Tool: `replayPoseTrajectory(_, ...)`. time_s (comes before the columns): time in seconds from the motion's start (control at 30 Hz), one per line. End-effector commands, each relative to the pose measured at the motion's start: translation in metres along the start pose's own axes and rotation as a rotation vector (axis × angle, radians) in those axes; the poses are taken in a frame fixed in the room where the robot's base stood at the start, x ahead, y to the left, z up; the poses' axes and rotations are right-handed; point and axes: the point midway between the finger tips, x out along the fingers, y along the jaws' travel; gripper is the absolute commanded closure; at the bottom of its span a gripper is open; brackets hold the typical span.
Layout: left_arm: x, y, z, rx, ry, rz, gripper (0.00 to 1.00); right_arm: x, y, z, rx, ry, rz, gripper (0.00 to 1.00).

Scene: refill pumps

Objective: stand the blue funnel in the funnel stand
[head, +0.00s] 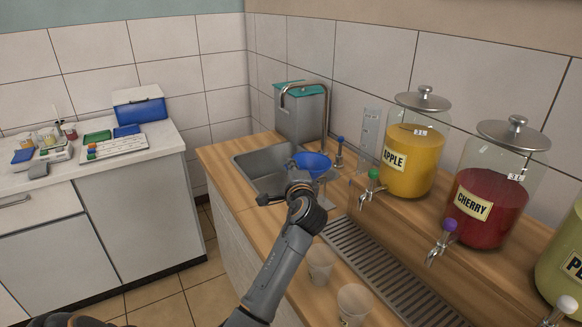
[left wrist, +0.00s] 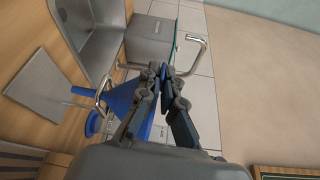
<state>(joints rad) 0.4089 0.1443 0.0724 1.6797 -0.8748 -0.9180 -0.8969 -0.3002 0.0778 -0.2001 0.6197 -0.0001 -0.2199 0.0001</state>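The gripper looks shut on the funnel's edge. My right gripper is not in view.
The sink (head: 262,166) and curved faucet (head: 325,112) are close by. Jars of apple (head: 410,160) and cherry (head: 487,208) stand on a raised shelf at right. Clear cups (head: 354,303) stand on the counter front beside a drain grate (head: 385,275).

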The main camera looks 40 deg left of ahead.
Motion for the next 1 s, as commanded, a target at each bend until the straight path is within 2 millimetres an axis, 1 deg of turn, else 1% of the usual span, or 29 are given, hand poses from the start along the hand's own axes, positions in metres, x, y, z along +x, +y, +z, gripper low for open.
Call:
replayPoseTrajectory(0.57, 0.001, 0.015, -0.002, 0.000, 0.001, 0.000, 1.00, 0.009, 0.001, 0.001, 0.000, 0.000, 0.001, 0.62)
replayPoseTrajectory(0.6, 0.001, 0.014, -0.002, 0.000, 0.001, 0.000, 0.88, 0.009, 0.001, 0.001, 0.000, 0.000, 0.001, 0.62)
replayPoseTrajectory(0.7, 0.001, 0.014, -0.002, 0.000, 0.001, 0.000, 0.68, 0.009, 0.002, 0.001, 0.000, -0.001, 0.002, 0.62)
replayPoseTrajectory(1.0, 0.000, 0.014, -0.002, 0.000, 0.001, 0.000, 0.68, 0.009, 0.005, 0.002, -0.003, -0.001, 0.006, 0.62)
